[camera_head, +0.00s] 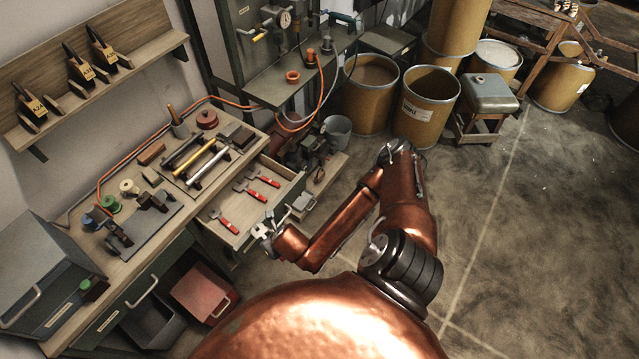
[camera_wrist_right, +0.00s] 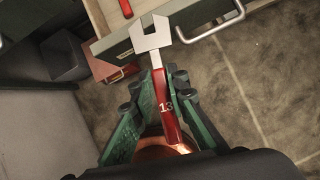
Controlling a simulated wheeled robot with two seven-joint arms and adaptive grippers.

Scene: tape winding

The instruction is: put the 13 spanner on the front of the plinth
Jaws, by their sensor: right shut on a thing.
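The 13 spanner has a red handle marked 13 and a pale open-ended head, and shows in the right wrist view (camera_wrist_right: 168,115). My right gripper (camera_wrist_right: 156,88) is shut on its handle, with the head sticking out beyond the fingertips. In the head view my right gripper (camera_head: 265,231) is at the front edge of the open drawer (camera_head: 283,202). Several other red-handled spanners (camera_head: 250,191) lie in the drawer. I cannot pick out for certain which thing is the plinth. My left gripper is not in view.
Brown drums (camera_head: 428,107) stand at the back. The floor (camera_head: 530,230) at the right is clear.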

